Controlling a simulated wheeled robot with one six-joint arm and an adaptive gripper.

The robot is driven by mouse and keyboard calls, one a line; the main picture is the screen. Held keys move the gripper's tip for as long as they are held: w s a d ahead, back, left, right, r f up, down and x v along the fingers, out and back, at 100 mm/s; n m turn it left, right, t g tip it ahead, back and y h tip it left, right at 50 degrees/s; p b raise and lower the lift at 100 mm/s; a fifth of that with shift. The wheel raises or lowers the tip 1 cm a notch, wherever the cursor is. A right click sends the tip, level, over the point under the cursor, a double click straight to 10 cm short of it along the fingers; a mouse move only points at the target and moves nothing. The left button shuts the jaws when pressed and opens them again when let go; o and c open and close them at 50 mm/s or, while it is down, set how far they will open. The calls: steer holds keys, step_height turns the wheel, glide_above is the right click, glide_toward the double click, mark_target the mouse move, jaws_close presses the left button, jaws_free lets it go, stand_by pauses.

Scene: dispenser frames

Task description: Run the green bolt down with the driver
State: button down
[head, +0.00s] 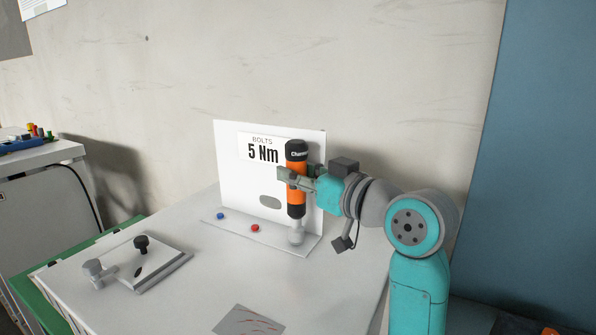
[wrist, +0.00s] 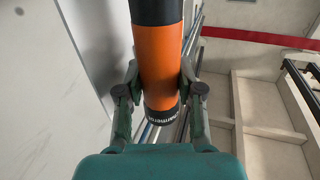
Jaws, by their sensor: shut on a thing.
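An orange and black driver (head: 296,180) stands upright in the head view, over the right part of a white bracket. My gripper (head: 290,177) is shut around its orange body; the wrist view also shows the driver (wrist: 160,65) between both fingers (wrist: 160,90). The driver's lower end (head: 297,228) is pale and reaches down to the bracket's base. I cannot tell whether it touches. No green bolt shows; the spot under the driver is hidden. A blue bolt (head: 220,216) and a red bolt (head: 255,228) sit on the base to the left.
The bracket's upright panel (head: 228,165) bears a sign (head: 262,150) reading "BOLTS 5 Nm". A plate with dark and grey knobs (head: 150,276) lies at the left of the white table (head: 190,310). A grey scratched sheet (head: 248,320) lies at the front. The table between is clear.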

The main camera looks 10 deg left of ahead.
mark_target(304, 152)
steer(key=shift+f, duration=0.65)
stand_by(1.6)
steer(key=shift+r, duration=0.1)
steer(key=shift+r, duration=2.55)
